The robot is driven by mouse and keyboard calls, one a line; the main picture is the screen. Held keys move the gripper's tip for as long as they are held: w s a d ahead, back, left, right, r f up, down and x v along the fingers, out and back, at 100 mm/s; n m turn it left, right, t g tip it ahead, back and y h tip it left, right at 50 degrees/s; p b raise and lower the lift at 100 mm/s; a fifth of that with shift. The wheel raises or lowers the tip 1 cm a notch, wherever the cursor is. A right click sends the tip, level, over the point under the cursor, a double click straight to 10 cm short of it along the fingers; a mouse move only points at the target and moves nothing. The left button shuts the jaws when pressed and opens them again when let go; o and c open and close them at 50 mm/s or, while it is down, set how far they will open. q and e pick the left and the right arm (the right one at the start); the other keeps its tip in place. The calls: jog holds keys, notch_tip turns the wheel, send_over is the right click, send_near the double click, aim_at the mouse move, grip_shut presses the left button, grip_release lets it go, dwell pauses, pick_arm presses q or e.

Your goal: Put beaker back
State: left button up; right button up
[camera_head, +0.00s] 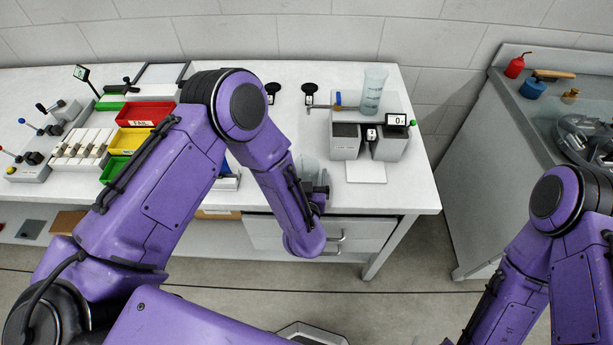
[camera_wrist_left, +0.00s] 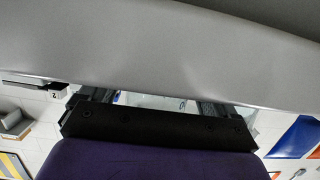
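A clear beaker with blue markings (camera_head: 373,90) stands upright on the grey apparatus (camera_head: 393,147) at the back right of the white table. A second clear glass vessel (camera_head: 309,168), seemingly another beaker, is at my left gripper (camera_head: 316,190), near the table's front edge. In the left wrist view, clear glass with blue marks (camera_wrist_left: 150,101) fills the space between the fingers of my left gripper (camera_wrist_left: 155,103), which appear to touch it on both sides. My forearm hides much of the gripper in the head view. My right gripper is outside both views.
A white pad (camera_head: 365,172) lies before the apparatus. Red (camera_head: 146,114), yellow and green trays stand left, behind my arm. Two black round fixtures (camera_head: 308,92) stand at the back. Drawers (camera_head: 350,232) are below the table. A separate bench (camera_head: 480,150) stands right, across a gap.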

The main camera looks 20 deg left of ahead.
pick_arm(q)
jog(key=shift+r+p, duration=0.3)
jog(key=shift+r, duration=0.05)
jog(key=b+v, duration=0.3)
jog(key=v, duration=0.8)
jog(key=s+a+f+n+g+h, duration=0.1)
jog(key=s+a+f+g, duration=0.55)
jog(key=a+f, duration=0.5)
jog(key=s+a+f+n+g, duration=0.1)
jog(key=s+a+f+g, duration=0.1)
jog(key=s, duration=0.4)
jog(key=s+a+f+n+g, duration=0.1)
jog(key=s+a+f+g, duration=0.2)
jog(key=s+a+f, duration=0.1)
jog(key=s+f, duration=0.1)
jog(key=s, duration=0.1)
jog(key=shift+s+a+f+n, duration=0.2)
jog(key=shift+s+a+n, duration=0.1)
jog(key=shift+a, duration=0.1)
jog(key=shift+w, duration=0.1)
